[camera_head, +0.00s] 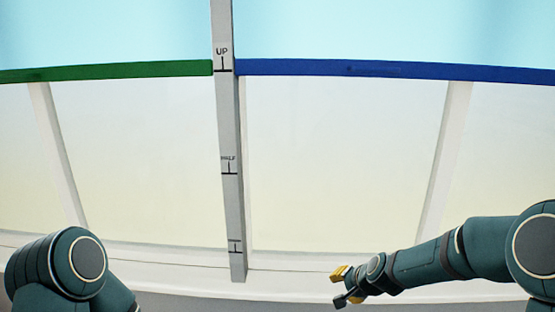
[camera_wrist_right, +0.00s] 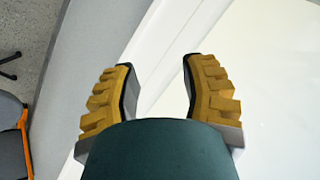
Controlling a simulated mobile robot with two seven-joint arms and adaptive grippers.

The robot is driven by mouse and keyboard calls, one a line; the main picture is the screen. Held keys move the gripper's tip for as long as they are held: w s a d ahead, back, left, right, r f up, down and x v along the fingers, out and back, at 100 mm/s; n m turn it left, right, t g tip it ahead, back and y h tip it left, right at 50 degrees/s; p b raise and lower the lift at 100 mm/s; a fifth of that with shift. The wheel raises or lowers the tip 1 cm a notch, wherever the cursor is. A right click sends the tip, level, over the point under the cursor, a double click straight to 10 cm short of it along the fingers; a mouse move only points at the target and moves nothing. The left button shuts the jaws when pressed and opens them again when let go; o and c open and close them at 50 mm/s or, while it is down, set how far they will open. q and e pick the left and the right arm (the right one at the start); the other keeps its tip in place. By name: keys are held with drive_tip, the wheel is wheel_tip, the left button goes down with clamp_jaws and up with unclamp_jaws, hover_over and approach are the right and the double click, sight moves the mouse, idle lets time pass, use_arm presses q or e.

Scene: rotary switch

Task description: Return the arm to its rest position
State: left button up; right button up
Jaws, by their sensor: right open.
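My right arm comes in from the right in the head view and reaches left and slightly down. Its gripper (camera_head: 345,286) is at the lower middle right, in front of the pale wall's base. In the right wrist view, the same gripper (camera_wrist_right: 160,88) has its two yellow ribbed fingers apart with nothing between them. My left arm shows at the lower left of the head view as a dark teal joint; its gripper is out of the picture.
A grey vertical post (camera_head: 229,130) marked UP and HALF stands in the middle. A green bar (camera_head: 110,71) meets it from the left and a blue bar (camera_head: 400,69) from the right, both near UP. A grey chair with an orange edge (camera_wrist_right: 12,135) stands at left in the wrist view.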

drive_tip(key=s+a+f+n+g+b, duration=0.2)
drive_tip(key=s+a+f+n, duration=0.1)
drive_tip(key=s+f, duration=0.9)
drive_tip(key=s+a+f+n+g+y+b, duration=0.1)
drive_tip(key=s+a+f, duration=0.4)
drive_tip(key=s+f, duration=0.7)
drive_tip(key=s+n+g+b, duration=0.1)
drive_tip(key=s+n+g, duration=0.1)
drive_tip(key=shift+f+n, duration=0.3)
drive_tip(key=shift+n, duration=0.1)
drive_tip(key=shift+d, duration=0.1)
